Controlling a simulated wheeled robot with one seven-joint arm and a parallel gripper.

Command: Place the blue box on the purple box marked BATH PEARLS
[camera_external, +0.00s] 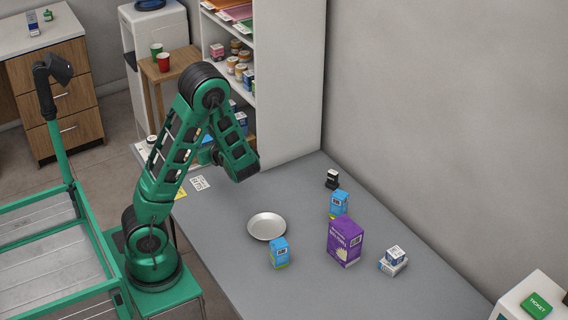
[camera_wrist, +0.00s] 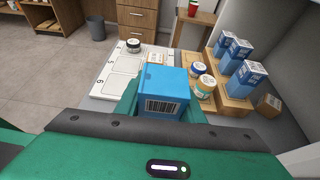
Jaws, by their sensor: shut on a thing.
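A blue box with a barcode (camera_wrist: 163,92) sits between the green fingers of my gripper (camera_wrist: 163,84), which is shut on it, in the wrist view. In the external view my gripper is mostly hidden behind my arm, at the counter's far end by the shelf. The purple box (camera_external: 344,243) stands upright on the grey counter, well to the right of my arm; its lettering is too small to read surely. Nothing rests on its top. Two other blue boxes stand on the counter, one left of the purple box (camera_external: 279,253) and one behind it (camera_external: 339,203).
A round metal plate (camera_external: 267,226) lies left of the purple box. Small white-blue boxes (camera_external: 393,262) are right of it, and a dark jar (camera_external: 332,180) stands behind. In the wrist view, blue cartons on a wooden stepped stand (camera_wrist: 231,101) and a numbered white tray (camera_wrist: 104,85) flank the held box.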

